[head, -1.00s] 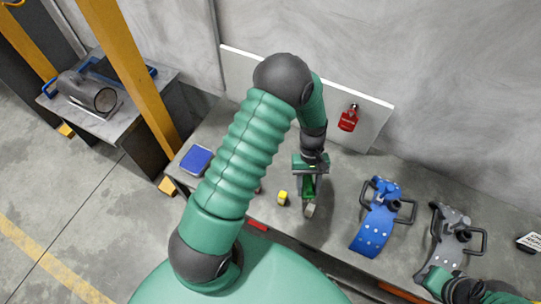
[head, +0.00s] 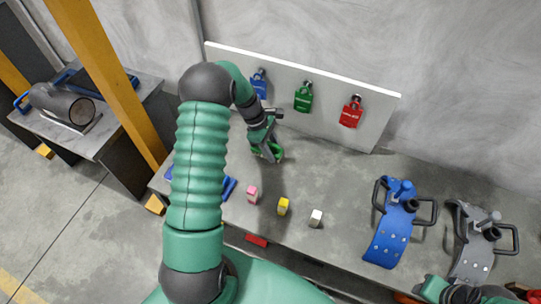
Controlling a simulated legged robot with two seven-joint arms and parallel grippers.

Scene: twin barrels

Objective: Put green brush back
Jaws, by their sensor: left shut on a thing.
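My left gripper (head: 266,139) is shut on a bright green object, which I take to be the green brush (head: 277,154). It is over the back of the grey table, in front of the white board. The jaws hide part of the brush, and I cannot tell whether it touches the table. Only part of my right gripper (head: 432,287) shows at the lower right edge, and its fingers are not clear.
Blue (head: 259,86), green (head: 303,98) and red (head: 350,112) padlocks hang on the white board (head: 385,115). Small pink (head: 252,195), yellow (head: 283,207) and white (head: 316,218) pieces lie along the table front. Blue (head: 385,243) and grey (head: 470,262) curved handled parts stand right.

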